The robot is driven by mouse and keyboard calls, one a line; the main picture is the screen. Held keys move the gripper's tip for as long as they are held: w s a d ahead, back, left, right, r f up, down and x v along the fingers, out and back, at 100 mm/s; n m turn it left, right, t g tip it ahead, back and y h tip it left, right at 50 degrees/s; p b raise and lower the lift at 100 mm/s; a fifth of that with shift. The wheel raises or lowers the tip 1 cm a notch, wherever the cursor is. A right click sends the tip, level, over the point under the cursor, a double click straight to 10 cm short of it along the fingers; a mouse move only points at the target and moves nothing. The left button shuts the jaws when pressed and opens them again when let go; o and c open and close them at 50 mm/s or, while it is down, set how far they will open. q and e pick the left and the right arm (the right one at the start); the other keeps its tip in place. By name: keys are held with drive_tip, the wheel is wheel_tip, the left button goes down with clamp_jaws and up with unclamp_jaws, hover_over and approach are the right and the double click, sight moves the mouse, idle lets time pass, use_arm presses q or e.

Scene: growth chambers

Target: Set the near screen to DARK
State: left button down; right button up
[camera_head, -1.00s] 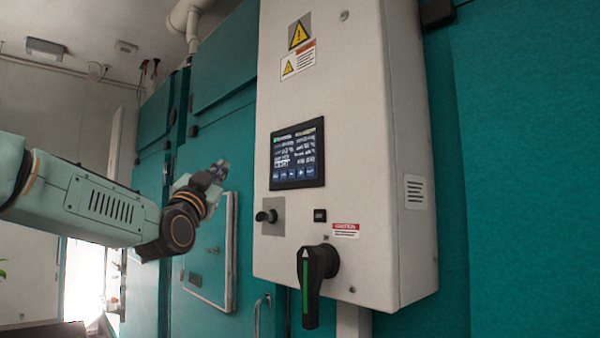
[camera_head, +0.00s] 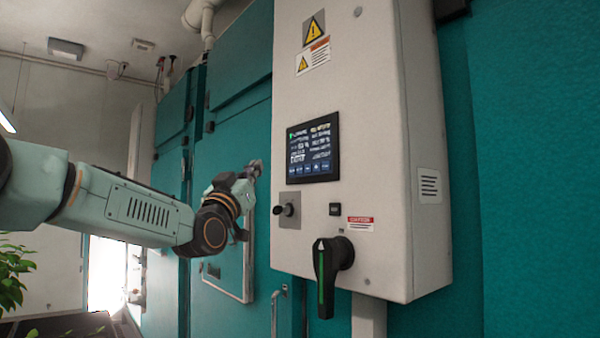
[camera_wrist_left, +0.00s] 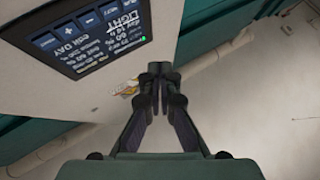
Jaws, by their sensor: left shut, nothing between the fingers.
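The near screen (camera_head: 313,148) is a dark touch panel with white text and a row of blue buttons, set in the front of a pale control box (camera_head: 370,60). In the left wrist view the screen (camera_wrist_left: 85,35) shows upside down at the upper left, with "DAY" and "LIGHT" readable. My left gripper (camera_head: 256,167) is shut and empty, left of the screen and apart from it. In the left wrist view its fingertips (camera_wrist_left: 158,70) are together, to the right of the screen. My right gripper is not in view.
Teal chamber doors (camera_head: 235,130) stand behind my arm. A plant (camera_head: 12,275) is at the lower left.

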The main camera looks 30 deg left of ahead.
sight(300, 169)
use_arm(q)
drive_tip(key=w+d+p, duration=0.1)
drive_tip(key=w, duration=0.1)
drive_tip(key=w+d+p, duration=0.1)
drive_tip(key=w+p, duration=0.1)
drive_tip(key=w, duration=0.1)
drive_tip(key=w+d+p, duration=0.1)
drive_tip(key=w, duration=0.2)
drive_tip(key=shift+d, duration=0.35)
idle(1.0)
drive_tip(key=shift+s+r, duration=0.1)
drive_tip(key=shift+d+r, duration=0.15)
drive_tip(key=shift+d, duration=0.15)
